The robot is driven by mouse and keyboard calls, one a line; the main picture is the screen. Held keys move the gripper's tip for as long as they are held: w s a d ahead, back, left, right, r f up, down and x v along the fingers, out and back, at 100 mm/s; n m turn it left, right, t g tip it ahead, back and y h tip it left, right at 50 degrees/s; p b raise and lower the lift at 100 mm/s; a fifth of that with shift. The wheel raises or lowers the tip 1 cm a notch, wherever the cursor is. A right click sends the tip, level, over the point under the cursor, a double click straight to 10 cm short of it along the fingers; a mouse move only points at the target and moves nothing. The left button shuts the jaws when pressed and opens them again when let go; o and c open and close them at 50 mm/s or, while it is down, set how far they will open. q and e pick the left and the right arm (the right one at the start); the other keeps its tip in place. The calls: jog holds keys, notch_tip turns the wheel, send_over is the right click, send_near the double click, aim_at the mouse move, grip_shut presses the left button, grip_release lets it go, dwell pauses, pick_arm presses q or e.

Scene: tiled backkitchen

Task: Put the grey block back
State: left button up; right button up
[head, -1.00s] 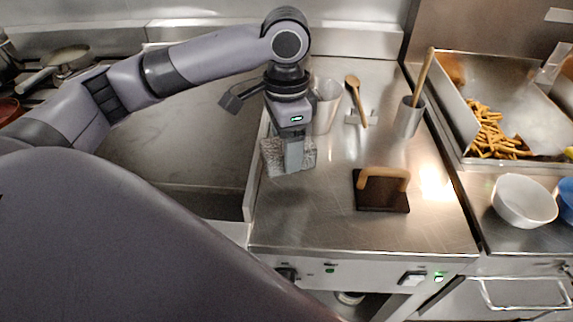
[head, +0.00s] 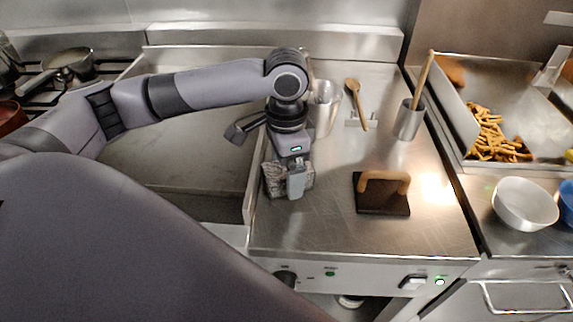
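The mottled grey block (head: 273,181) is at the left side of the steel counter top, beside the raised edge of the griddle. My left gripper (head: 296,184) comes down on it from above. One finger shows against the block's near face; the other finger is hidden behind the block. The gripper looks shut on the block. I cannot tell whether the block's underside touches the counter. My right gripper is not in view.
A dark press with a wooden handle (head: 383,193) lies right of the block. A metal cup (head: 325,108), a wooden spoon on a rest (head: 355,98) and a utensil holder (head: 408,122) stand behind. The front of the counter is clear.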

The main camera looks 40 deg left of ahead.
pick_arm(q)
notch_tip(320, 180, up, 12)
jog(key=shift+r+p, duration=0.2)
jog(key=shift+p, duration=0.15)
dwell(0.8)
